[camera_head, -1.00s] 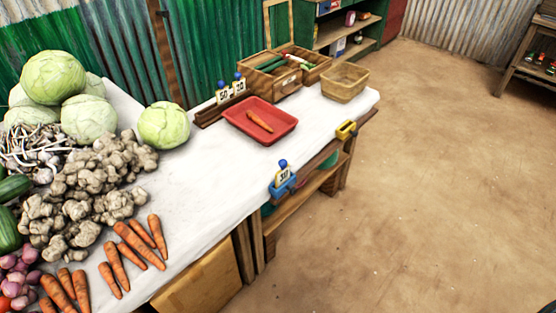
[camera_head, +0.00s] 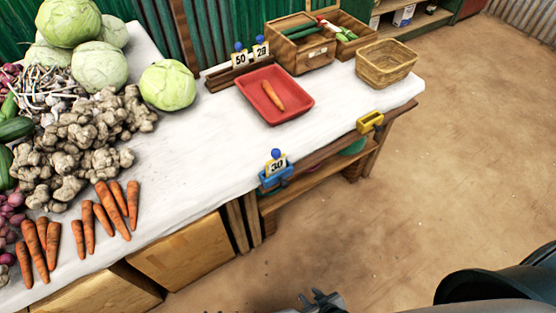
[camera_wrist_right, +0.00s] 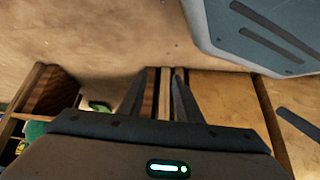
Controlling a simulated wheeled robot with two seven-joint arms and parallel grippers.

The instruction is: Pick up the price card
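A price card reading 30 (camera_head: 276,164), with a blue knob on top, stands in a blue holder (camera_head: 276,180) at the table's front edge. Two more cards, reading 50 (camera_head: 240,59) and 20 (camera_head: 261,51), stand in a wooden rack (camera_head: 228,75) at the back of the table. My right gripper (camera_head: 321,297) is at the bottom of the head view, below and apart from the 30 card. In the right wrist view its two fingers (camera_wrist_right: 161,75) are apart with nothing held between them. My left gripper is not in view.
A red tray (camera_head: 262,110) with a carrot (camera_head: 272,95) lies on the white-covered table (camera_head: 200,150). A basket (camera_head: 386,63) stands at the right end. A yellow holder (camera_head: 370,122) is on the front edge. Vegetables fill the left. The floor in front is clear.

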